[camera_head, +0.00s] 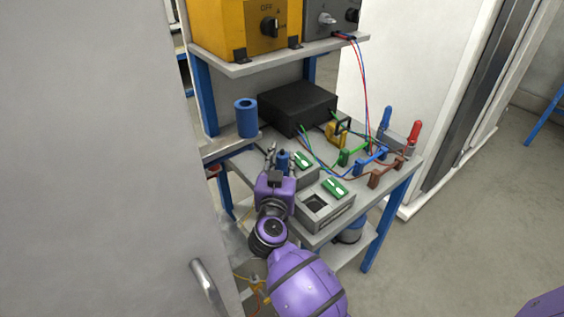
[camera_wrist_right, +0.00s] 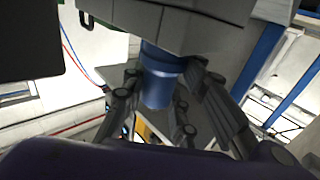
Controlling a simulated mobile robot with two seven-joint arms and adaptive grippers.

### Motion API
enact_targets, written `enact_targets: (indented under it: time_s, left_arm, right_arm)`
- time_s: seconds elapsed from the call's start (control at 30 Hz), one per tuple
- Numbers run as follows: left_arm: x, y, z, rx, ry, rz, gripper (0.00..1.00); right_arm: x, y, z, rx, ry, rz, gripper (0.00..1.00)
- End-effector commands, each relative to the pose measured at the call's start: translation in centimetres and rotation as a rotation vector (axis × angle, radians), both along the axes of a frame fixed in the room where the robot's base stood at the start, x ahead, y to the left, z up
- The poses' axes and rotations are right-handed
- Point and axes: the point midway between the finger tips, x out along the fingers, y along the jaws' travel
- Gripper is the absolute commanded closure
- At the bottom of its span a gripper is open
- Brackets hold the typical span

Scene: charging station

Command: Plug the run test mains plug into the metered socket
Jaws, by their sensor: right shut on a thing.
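My right gripper (camera_head: 279,158) is closed around a blue cylindrical plug (camera_head: 283,161) at the bench's left side. In the right wrist view the blue plug (camera_wrist_right: 160,82) sits between the fingers, its upper end against a grey box (camera_wrist_right: 195,30). I cannot tell whether it is seated in it. In the head view this grey box (camera_head: 302,176), with a green switch on top, is partly hidden by the gripper. A second grey box (camera_head: 327,210) with a dark square recess and a green switch stands in front. Neither is clearly identifiable as the metered socket. My left gripper is not in view.
A blue hollow cylinder (camera_head: 246,120) stands left of a black box (camera_head: 297,104). Coloured clamps, cables and red and blue handles (camera_head: 414,132) crowd the bench's right side. A yellow unit (camera_head: 240,28) sits on the upper shelf. A grey door panel (camera_head: 100,170) is close on the left.

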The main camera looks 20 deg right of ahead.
Motion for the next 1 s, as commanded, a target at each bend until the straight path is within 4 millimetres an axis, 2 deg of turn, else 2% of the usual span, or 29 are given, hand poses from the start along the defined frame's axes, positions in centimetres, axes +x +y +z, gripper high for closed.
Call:
enact_targets:
  time_s: [0.17,0.27,0.47,0.6,0.7,0.87,0.93,1.0]
  left_arm:
    - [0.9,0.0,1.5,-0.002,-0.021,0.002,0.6]
    - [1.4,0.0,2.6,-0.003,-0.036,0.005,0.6]
    - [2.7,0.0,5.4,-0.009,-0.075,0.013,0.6]
    - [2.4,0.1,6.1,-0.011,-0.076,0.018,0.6]
    - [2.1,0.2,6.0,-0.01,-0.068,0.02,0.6]
    - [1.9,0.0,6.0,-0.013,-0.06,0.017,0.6]
    - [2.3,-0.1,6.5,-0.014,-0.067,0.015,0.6]
    - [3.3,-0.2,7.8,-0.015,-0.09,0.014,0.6]
  right_arm:
    - [0.1,0.0,3.0,0.001,-0.008,0.0,1.0]
    - [-1.3,-0.3,4.7,-0.001,-0.009,-0.001,1.0]
    - [-5.0,-0.9,9.6,-0.001,-0.014,-0.001,1.0]
    - [-8.6,-1.5,10.6,-0.002,-0.007,0.0,1.0]
    - [-10.6,-1.8,11.4,-0.003,-0.005,-0.001,1.0]
    - [-12.8,-2.2,12.1,-0.002,-0.004,-0.001,1.0]
    - [-13.3,-2.3,12.9,0.001,-0.007,-0.001,1.0]
    - [-13.6,-2.4,14.4,-0.001,-0.013,0.005,1.0]
